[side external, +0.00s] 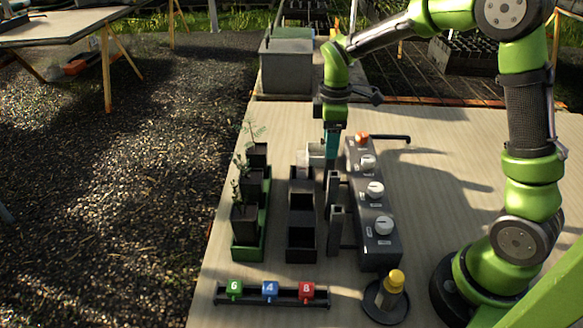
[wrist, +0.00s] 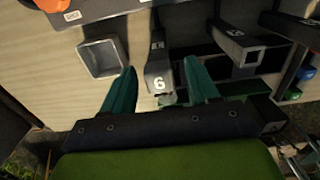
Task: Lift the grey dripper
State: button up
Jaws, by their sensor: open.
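My gripper (wrist: 160,95) has two teal fingers, spread open. In the side external view my gripper (side external: 332,150) points down at the far end of the dark knob box. A grey dripper (wrist: 157,68) marked 6 lies between the fingers in the wrist view, with gaps on both sides. I cannot tell whether the fingertips reach around it. In the side external view a pale grey block (side external: 316,154) shows just left of the fingers. I cannot tell whether it is part of that dripper. A second, similar dark grey piece (wrist: 240,45) stands to the right.
The knob box (side external: 375,243) stands right of a black pot tray (side external: 301,250) and a green plant tray (side external: 248,254). A numbered tag rack (side external: 320,303) and a yellow-capped bottle (side external: 394,283) are near the front. An open grey square cup (wrist: 103,58) is left of the fingers.

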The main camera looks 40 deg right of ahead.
jog(key=c, duration=1)
jog(key=shift+r, duration=0.1)
